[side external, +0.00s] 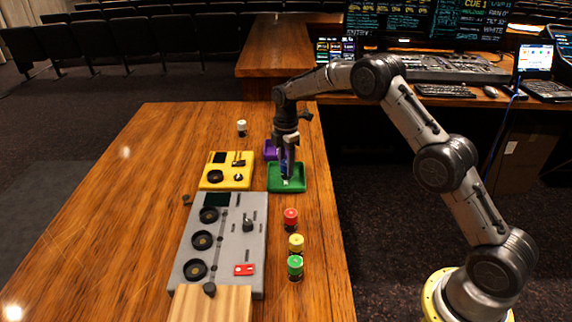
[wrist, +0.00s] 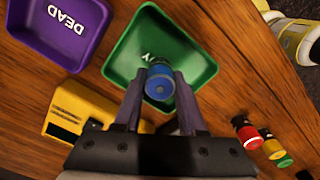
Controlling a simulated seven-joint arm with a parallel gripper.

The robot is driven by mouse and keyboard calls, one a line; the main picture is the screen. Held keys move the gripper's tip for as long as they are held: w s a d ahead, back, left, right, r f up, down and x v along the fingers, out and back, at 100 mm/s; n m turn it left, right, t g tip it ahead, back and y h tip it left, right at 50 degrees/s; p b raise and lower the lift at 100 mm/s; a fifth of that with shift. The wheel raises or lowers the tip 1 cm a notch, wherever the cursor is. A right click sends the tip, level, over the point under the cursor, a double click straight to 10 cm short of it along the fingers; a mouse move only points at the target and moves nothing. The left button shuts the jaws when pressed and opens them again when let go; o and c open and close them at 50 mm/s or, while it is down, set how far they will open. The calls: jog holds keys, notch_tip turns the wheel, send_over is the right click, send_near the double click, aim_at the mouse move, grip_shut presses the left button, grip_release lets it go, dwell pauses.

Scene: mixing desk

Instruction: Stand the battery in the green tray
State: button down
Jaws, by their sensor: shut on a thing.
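The blue-ended battery (wrist: 159,86) is between the fingers of my gripper (wrist: 157,78) in the wrist view, seen end-on. The green tray (wrist: 196,62) lies beyond it, with white lettering partly hidden by the battery. In the side view my gripper (side external: 287,168) points straight down over the green tray (side external: 299,185), its tips inside the tray's outline. The battery is mostly hidden there by the fingers and looks upright. I cannot tell whether its lower end touches the tray floor.
A purple tray (wrist: 60,48) marked DEAD sits beside the green tray. A yellow device (side external: 227,171) and a grey panel (side external: 219,240) are close by. Red (side external: 291,218), yellow (side external: 296,243) and green (side external: 295,266) capped cylinders stand in front. A white-topped one (side external: 241,128) stands farther back.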

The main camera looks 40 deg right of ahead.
jog(key=shift+c, duration=2.4)
grip_release()
jog(key=shift+f, duration=0.1)
notch_tip(320, 180, up, 13)
jog(key=s+a+r+m+t, duration=0.1)
jog(key=s+a+r+m, duration=0.15)
jog(key=s+r, duration=0.5)
jog(key=s+a+r+m+t, duration=0.2)
jog(key=s+r+m, duration=0.4)
jog(key=s, duration=0.6)
jog(key=s+a+f+m+t, duration=0.1)
jog(key=s+f+m, duration=0.1)
jog(key=s, duration=0.8)
jog(key=s+a+f+m+t, duration=0.1)
jog(key=s+f+m, duration=0.2)
jog(key=s, duration=0.7)
jog(key=shift+s+a+m+t, duration=0.25)
jog(key=shift+s+m+t, duration=0.1)
jog(key=shift+m, duration=0.8)
